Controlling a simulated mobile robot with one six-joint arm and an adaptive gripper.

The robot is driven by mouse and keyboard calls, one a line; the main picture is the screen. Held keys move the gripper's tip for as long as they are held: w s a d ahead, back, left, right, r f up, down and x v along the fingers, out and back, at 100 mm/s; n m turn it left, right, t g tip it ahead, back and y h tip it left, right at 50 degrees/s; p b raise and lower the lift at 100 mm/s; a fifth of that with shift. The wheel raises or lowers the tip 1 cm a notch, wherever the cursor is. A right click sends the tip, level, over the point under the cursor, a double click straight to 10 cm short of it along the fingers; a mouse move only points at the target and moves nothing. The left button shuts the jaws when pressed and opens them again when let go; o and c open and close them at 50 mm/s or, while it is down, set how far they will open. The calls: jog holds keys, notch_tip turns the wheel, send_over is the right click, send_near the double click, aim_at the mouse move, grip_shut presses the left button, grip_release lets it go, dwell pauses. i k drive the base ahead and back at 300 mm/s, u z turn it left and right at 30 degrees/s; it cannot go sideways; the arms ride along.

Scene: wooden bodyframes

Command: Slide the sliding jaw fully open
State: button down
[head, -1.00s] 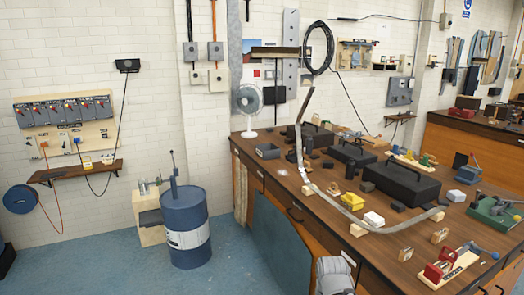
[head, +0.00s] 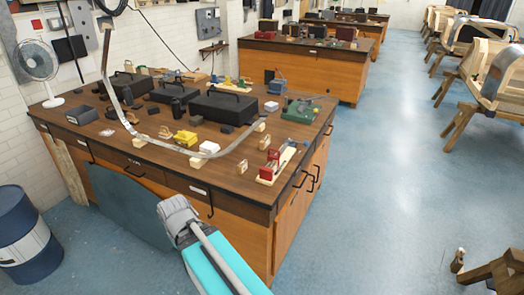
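A small vise with red jaws (head: 272,159) on a pale wooden base (head: 268,178) stands near the front right corner of the nearest bench. A green clamp-like tool (head: 301,110) sits behind it to the right. Which of these carries the sliding jaw I cannot tell, and the jaw gaps are too small to read. My arm shows low in the head view, with a grey end and a teal link, in front of the bench. My gripper's fingers are not visible.
The wooden bench (head: 165,167) holds black cases (head: 222,106), a bent metal strip (head: 182,149), a yellow block (head: 185,138) and a fan (head: 37,63). A blue drum (head: 25,240) stands at the left. The blue floor (head: 385,190) right of the bench is open; wooden frames (head: 490,75) stand beyond.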

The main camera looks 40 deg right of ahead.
aim_at(270, 157)
jog(key=k, duration=1)
jog(key=z, duration=1.3)
jog(key=i, duration=0.7)
jog(key=z, duration=0.05)
